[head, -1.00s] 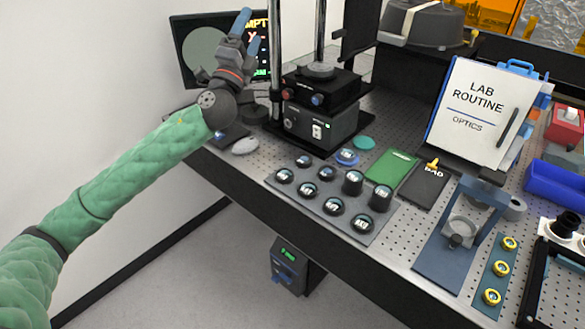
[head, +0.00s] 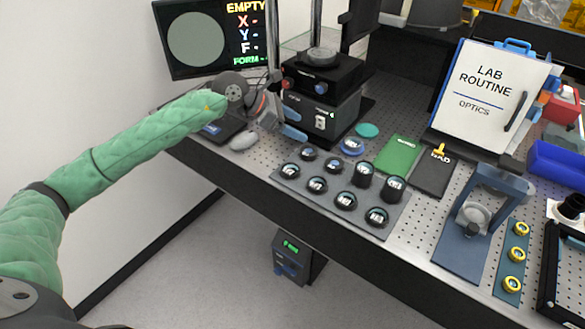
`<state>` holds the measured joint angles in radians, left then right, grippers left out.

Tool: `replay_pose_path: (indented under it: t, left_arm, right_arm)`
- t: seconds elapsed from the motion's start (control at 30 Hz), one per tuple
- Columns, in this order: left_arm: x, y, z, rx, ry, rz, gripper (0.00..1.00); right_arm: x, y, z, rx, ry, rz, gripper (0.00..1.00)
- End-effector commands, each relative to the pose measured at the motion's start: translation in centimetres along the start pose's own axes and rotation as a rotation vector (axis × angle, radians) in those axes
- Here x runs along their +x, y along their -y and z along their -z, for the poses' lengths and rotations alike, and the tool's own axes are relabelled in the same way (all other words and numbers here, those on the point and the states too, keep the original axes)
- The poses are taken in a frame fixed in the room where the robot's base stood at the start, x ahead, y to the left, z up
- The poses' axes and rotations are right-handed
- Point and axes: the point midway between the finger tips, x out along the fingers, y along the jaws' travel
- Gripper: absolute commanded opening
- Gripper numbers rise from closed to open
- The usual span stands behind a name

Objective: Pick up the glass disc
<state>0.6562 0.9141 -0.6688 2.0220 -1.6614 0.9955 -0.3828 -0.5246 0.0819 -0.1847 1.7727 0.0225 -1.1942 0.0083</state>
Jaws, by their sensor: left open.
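Several round glass discs in dark mounts (head: 346,200) stand on a grey tray (head: 283,184) at the front of the bench. Some mounts are taller than others. Another round piece with a blue rim (head: 352,146) lies behind the tray. I cannot tell which of these is the task's glass disc. My left gripper (head: 289,122) is open, pointing down to the right beside the black instrument, behind and left of the tray. It is apart from the discs and I see nothing between its fingers. My right gripper is out of view.
The black instrument (head: 322,122) with its posts stands behind the tray. A monitor (head: 196,40) reading EMPTY is at the back left. A green mat (head: 398,155), a dark pad (head: 434,174) and a blue stand (head: 468,232) lie to the right. A grey mouse (head: 243,140) sits left of the gripper.

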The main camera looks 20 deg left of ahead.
Motion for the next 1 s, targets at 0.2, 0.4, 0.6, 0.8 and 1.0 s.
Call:
replay_pose_path:
  t: [0.2, 0.4, 0.6, 0.8, 1.0]
  left_arm:
    - [-0.9, 0.7, 5.6, 0.098, -0.298, 0.052, 0.76]
    - [-1.6, 1.5, 7.7, 0.137, -0.412, 0.11, 0.76]
    - [-0.4, 1.7, 8.2, 0.156, -0.41, 0.116, 0.76]
    - [0.6, 1.7, 8.7, 0.156, -0.409, 0.114, 0.76]
    - [1.2, 1.9, 9.0, 0.155, -0.409, 0.115, 0.76]
  right_arm:
    - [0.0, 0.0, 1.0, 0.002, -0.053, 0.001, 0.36]
    - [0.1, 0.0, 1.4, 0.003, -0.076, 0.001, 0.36]
    - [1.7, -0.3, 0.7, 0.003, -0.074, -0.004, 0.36]
    - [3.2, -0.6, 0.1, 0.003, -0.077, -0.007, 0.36]
    - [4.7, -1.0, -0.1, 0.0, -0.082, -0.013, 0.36]
